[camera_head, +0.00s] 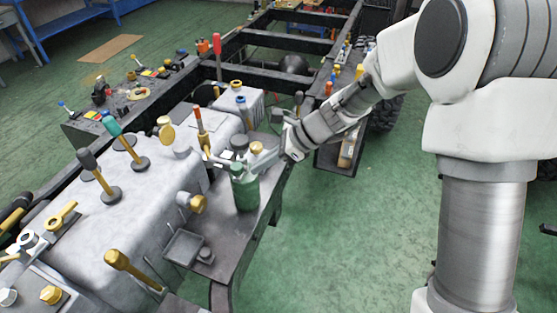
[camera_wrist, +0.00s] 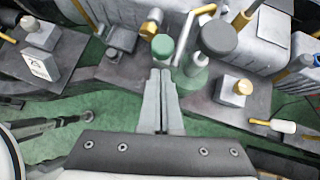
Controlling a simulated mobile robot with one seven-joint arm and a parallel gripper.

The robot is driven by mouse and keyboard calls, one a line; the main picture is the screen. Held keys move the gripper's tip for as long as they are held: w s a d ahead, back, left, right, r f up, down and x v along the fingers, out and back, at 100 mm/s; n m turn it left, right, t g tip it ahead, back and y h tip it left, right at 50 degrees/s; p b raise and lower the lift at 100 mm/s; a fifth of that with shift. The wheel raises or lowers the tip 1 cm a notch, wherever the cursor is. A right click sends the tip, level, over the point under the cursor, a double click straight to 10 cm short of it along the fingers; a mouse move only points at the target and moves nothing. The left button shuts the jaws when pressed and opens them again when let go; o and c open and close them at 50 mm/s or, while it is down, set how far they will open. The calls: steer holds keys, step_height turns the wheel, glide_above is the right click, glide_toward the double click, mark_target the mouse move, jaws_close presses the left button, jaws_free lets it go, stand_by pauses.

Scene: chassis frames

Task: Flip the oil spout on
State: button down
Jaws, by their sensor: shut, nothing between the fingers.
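A green can (camera_head: 245,190) stands on the dark side shelf in the head view; I take it for the oil container. Its top is crowded by other parts, and I cannot clearly tell the spout or its position. In the wrist view, a green round cap (camera_wrist: 162,46) lies just beyond the fingertips, and a pale green body (camera_wrist: 190,77) shows right of them. My gripper (camera_wrist: 160,73) is shut and empty, its two fingers together. Whether the tips touch the cap, I cannot tell. In the head view, the gripper reaches in from the right at the can's top, its fingertips hard to make out.
A larger dark grey-green round cap (camera_wrist: 218,38) stands right of the fingertips. A grey block with a yellow cap (camera_wrist: 238,90) is further right. A grey tank (camera_head: 130,215) with several levers fills the left of the head view. Green floor (camera_head: 350,240) is open to the right.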

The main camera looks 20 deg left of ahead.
steer(key=shift+s+a, duration=0.1)
steer(key=shift+a, duration=0.55)
steer(key=a+p, duration=0.2)
steer(key=a, duration=0.7)
steer(key=shift+w+a+p, duration=0.3)
steer(key=shift+w+p, duration=0.05)
steer(key=shift+w, duration=0.05)
steer(key=shift+r, duration=0.15)
steer(key=p+v, duration=0.1)
steer(key=v, duration=1.6)
steer(key=shift+d, duration=0.35)
steer(key=shift+w, duration=0.1)
